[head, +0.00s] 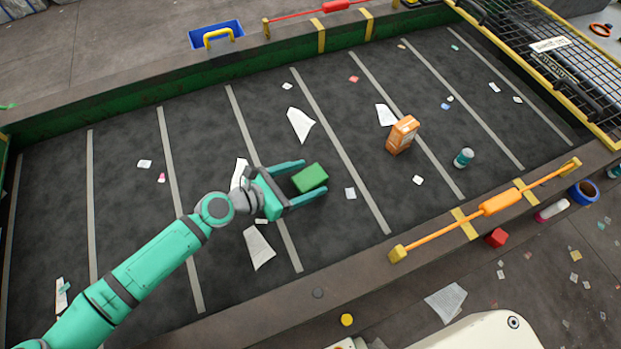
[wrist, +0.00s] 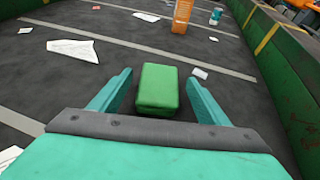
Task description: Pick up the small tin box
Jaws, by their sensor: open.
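The small tin box is a green block (head: 310,178) lying on the dark belt near the middle of the head view. It also shows in the wrist view (wrist: 158,88), centred ahead of my palm. My gripper (head: 314,180) is open, with one teal finger on each side of the box. In the wrist view my gripper's fingers (wrist: 160,95) flank the box with a gap on both sides. The fingers do not visibly touch it.
An orange carton (head: 402,135) and a teal can (head: 464,157) stand on the belt to the right. Paper scraps (head: 300,124) lie around. The belt's near side wall (head: 330,288) and an orange bar (head: 500,203) run along the front.

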